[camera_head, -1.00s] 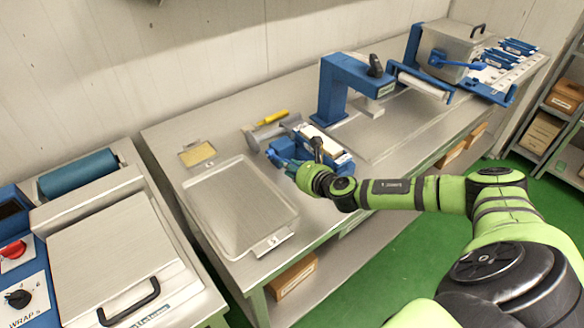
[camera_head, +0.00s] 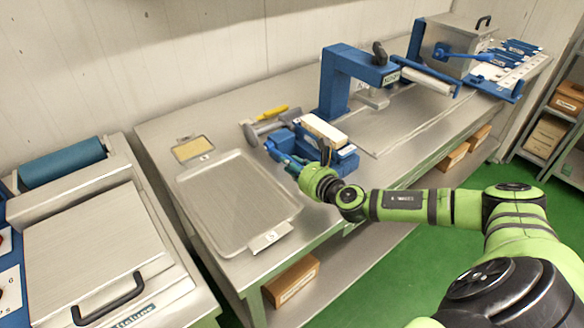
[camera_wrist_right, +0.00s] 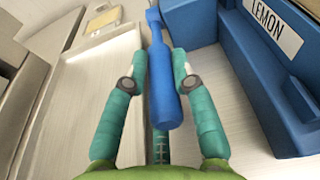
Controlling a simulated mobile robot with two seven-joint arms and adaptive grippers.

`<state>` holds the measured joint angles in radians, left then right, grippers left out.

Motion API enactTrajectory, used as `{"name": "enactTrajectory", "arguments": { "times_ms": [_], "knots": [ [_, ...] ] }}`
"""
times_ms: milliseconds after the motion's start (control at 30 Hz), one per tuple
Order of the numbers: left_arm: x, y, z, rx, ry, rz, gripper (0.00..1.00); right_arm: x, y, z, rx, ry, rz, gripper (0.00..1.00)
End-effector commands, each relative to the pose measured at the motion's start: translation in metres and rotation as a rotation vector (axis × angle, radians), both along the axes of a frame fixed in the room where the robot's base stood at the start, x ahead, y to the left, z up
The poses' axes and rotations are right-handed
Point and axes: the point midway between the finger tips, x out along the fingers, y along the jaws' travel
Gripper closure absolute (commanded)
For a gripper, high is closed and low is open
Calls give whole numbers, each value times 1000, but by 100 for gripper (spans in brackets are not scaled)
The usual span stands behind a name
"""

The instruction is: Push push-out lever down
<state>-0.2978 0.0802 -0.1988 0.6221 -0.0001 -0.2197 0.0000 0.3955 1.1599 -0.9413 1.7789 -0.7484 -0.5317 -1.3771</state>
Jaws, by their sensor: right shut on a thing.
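The push-out lever (camera_wrist_right: 161,85) is a blue rounded handle, seen in the right wrist view between the teal fingers of my right gripper (camera_wrist_right: 160,80). The gripper is shut on the handle. In the head view my right gripper (camera_head: 284,160) is at the left end of a blue fixture (camera_head: 345,159), and the lever is mostly hidden by it. The fixture's blue wall also shows in the right wrist view (camera_wrist_right: 212,55), with a white LEMON label. A pale block (camera_head: 324,131) stands raised above the fixture. My left gripper is in neither view.
A metal tray (camera_head: 205,222) lies left of the fixture. A grey tool with a yellow-handled item (camera_head: 272,114) lies behind it. A blue press (camera_head: 337,83) stands behind right. A machine with a black handle (camera_head: 108,299) is at the left.

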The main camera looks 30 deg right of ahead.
Motion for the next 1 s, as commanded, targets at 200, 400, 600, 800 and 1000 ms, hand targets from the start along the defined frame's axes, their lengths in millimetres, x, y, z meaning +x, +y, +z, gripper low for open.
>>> {"name": "enactTrajectory", "arguments": {
  "times_ms": [200,400,600,800,1000],
  "knots": [
    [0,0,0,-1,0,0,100,-1,-3,-3,-2,6,-7,52],
    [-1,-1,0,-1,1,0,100,0,-1,-1,-1,3,-4,52],
    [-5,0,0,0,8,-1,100,-7,-2,0,-3,4,-2,52],
    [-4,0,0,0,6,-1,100,-42,-4,6,-6,9,-1,52],
    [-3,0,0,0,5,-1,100,-84,-6,15,-6,10,-2,52]
  ]
}}
